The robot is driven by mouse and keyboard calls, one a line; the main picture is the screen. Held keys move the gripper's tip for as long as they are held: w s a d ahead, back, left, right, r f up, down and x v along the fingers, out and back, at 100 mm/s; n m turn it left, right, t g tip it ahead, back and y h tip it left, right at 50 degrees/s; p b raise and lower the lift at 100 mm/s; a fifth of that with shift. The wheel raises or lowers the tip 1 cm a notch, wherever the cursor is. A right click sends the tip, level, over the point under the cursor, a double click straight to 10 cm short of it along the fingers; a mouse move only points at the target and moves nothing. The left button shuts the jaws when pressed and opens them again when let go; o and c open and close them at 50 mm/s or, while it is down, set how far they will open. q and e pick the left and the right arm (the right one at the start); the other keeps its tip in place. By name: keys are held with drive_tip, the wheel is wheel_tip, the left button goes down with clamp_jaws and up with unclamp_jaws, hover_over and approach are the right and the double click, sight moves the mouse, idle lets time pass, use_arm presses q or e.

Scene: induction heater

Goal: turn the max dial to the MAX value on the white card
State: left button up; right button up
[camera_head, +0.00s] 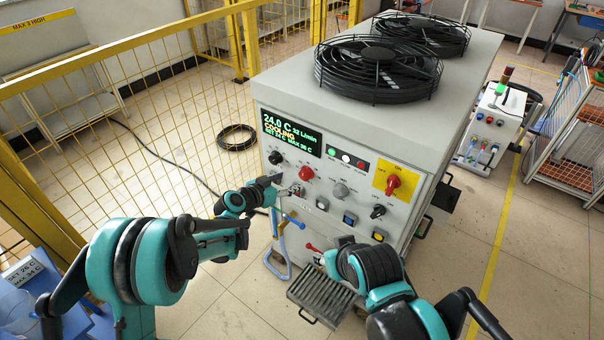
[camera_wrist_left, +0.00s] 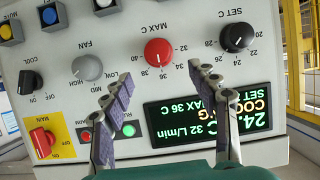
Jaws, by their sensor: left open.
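The red MAX C dial (camera_head: 306,174) is on the front panel of the white cabinet (camera_head: 400,160). It shows upside down in the left wrist view (camera_wrist_left: 158,52). The green display (camera_head: 291,133) reads MAX 36 C. The white card (camera_head: 22,272) at the lower left has small print that seems to read SET 26 C, MAX 34 C. My left gripper (camera_wrist_left: 160,73) is open and empty before the panel, its fingertips just short of the red dial, one toward each side. My right gripper (camera_head: 318,258) is low before the cabinet; its fingers are too small to judge.
The black SET C dial (camera_wrist_left: 236,37) and grey FAN dial (camera_wrist_left: 88,68) flank the red dial. A red-handled lever (camera_head: 312,247), a blue-handled lever (camera_head: 294,221) and a grated tray (camera_head: 322,296) sit low at the front. A yellow mesh fence (camera_head: 180,100) stands at the left.

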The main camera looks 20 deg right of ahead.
sight(303, 175)
use_arm(q)
drive_tip(key=b+x, duration=0.2)
drive_tip(key=x, duration=0.5)
drive_tip(key=shift+d+f, duration=0.1)
drive_tip(key=shift+f, duration=0.2)
drive_tip(key=shift+w+d+f, duration=0.2)
drive_tip(key=shift+w+d, duration=0.25)
drive_tip(key=shift+d, duration=0.1)
drive_tip(key=c, duration=1.2)
